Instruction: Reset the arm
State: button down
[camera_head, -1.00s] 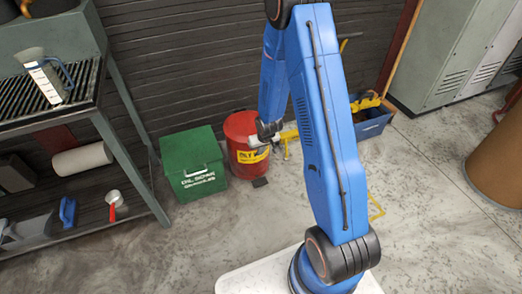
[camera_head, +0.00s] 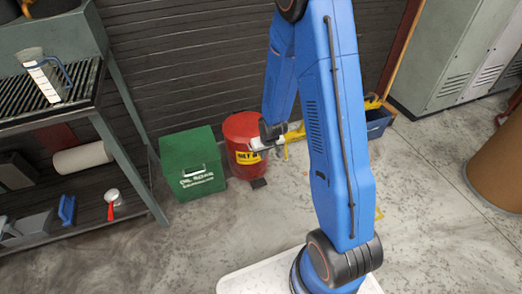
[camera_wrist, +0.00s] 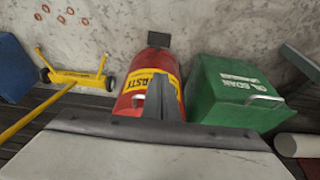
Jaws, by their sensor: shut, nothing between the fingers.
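My blue arm rises from my pale base at the bottom of the head view, bends at the top and comes back down. My gripper (camera_head: 260,146) hangs in front of the red bin in that view, small and partly hidden by my wrist. In the wrist view my gripper (camera_wrist: 162,98) shows as a single dark grey upright shape, its fingers together with nothing between them. Behind it stands the red bin (camera_wrist: 139,86) with a yellow label; it also shows in the head view (camera_head: 243,135). I cannot tell the exact gap between gripper and bin.
A green box (camera_head: 192,165) stands left of the red bin. A grey shelf unit (camera_head: 125,157) with a jug (camera_head: 42,80) fills the left. A yellow wheeled tool (camera_wrist: 75,77), a blue container (camera_head: 377,124), grey lockers (camera_head: 445,60) and a brown drum (camera_head: 497,155) stand right. The centre floor is clear.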

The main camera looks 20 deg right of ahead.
jog(key=s, duration=0.5)
jog(key=w+v, duration=0.1)
jog(key=v, duration=2.4)
jog(key=s+r, duration=0.7)
jog(key=s, duration=0.3)
jog(key=s+a+r+t, duration=0.1)
jog(key=s+r, duration=0.6)
jog(key=s, duration=0.3)
jog(key=shift+r, duration=0.2)
jog(key=shift+a, duration=0.15)
